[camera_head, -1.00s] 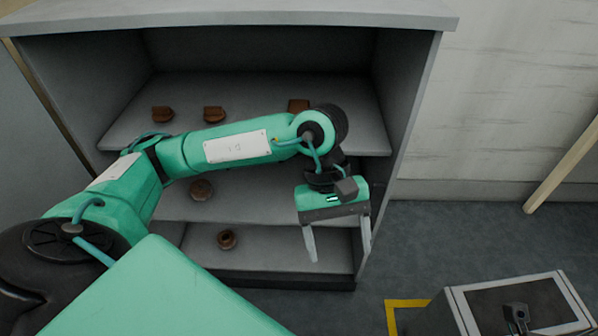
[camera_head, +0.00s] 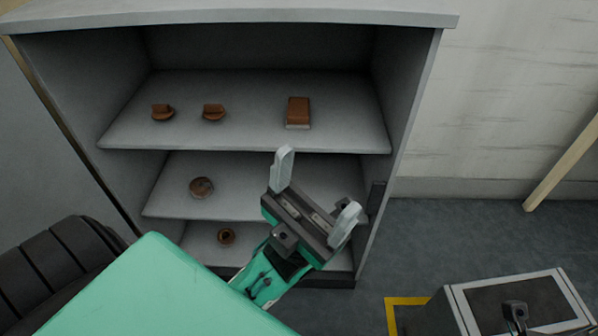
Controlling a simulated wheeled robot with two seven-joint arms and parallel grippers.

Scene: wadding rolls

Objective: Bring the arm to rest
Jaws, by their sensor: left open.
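My left gripper (camera_head: 316,184) is open and empty. It is in front of the shelf unit's lower right part, with its two pale fingers pointing up and to the right. Its green wrist reaches back toward the lower left, and the rest of the arm is mostly hidden behind a large green part of my own body. The grey shelf unit (camera_head: 258,62) stands ahead. My right gripper is not in view.
Two brown pieces (camera_head: 162,113) (camera_head: 213,113) and a brown block (camera_head: 298,112) sit on the top shelf. A round brown thing (camera_head: 201,187) is on the middle shelf and another (camera_head: 227,237) on the bottom. A grey box (camera_head: 525,305) stands at lower right, beside yellow floor tape (camera_head: 404,302).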

